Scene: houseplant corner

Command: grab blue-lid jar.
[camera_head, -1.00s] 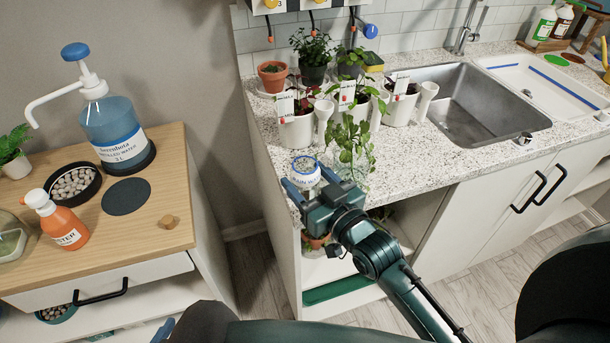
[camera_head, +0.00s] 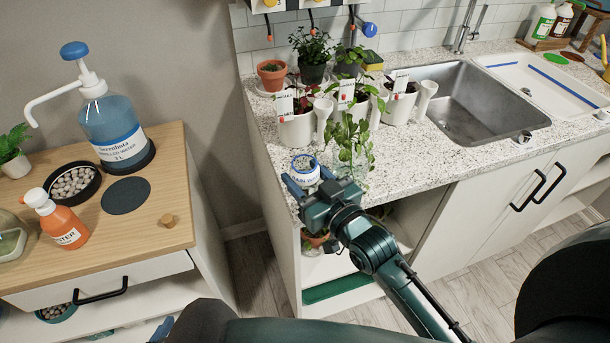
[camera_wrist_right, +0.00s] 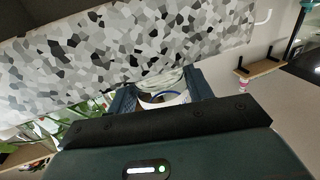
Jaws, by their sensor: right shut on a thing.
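The blue-lid jar (camera_head: 304,169) is a small white jar with a blue ring on top and a rain water label. It is at the front left corner of the speckled counter. My right gripper (camera_head: 308,178) is shut on it, one blue finger on each side. In the right wrist view the jar's white and blue rim (camera_wrist_right: 163,97) shows between the fingers. I cannot tell whether its base touches the counter. A small blue tip at the bottom left of the head view, probably my left gripper (camera_head: 162,329), is mostly hidden.
White plant pots (camera_head: 297,128) and a leafy cutting in a glass (camera_head: 352,155) stand close behind and right of the jar. The sink (camera_head: 465,105) is farther right. A wooden cabinet (camera_head: 155,205) with bottles stands left, across a gap.

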